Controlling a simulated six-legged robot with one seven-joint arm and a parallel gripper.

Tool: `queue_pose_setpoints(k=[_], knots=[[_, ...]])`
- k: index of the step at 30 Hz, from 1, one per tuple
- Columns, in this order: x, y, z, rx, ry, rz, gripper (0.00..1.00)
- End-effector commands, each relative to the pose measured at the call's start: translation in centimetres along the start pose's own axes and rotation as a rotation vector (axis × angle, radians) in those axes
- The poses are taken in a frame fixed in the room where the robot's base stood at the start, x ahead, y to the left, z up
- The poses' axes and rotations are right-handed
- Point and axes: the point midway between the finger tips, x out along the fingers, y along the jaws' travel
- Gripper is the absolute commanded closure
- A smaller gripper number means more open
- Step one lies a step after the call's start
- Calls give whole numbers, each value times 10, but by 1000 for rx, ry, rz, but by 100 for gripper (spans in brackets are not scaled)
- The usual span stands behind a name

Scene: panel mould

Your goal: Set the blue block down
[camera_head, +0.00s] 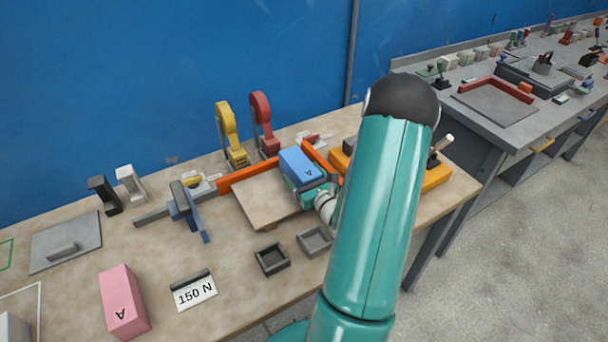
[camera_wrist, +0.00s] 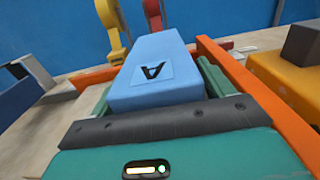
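A yellow clamp (camera_head: 230,135) and a red clamp (camera_head: 264,125) stand behind the mould. A blue-grey clamp (camera_head: 186,208) is at its left. Two small trays (camera_head: 271,259), a 150 N card (camera_head: 195,292) and a pink block (camera_head: 123,302) lie in front. An orange box (camera_head: 437,178) is at right.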

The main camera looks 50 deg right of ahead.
Motion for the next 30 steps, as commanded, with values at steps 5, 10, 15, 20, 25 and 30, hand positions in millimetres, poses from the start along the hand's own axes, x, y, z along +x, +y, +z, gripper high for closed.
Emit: queue_pose_setpoints(k=[5, 10, 15, 20, 25, 30], knots=[[0, -1, 0, 0, 0, 0, 20], [-2, -2, 3, -1, 1, 0, 20], [-29, -2, 3, 0, 2, -2, 20], [-65, -3, 2, 0, 3, -3, 20], [-98, -2, 3, 1, 2, -2, 20], [-117, -2, 3, -1, 1, -1, 20]])
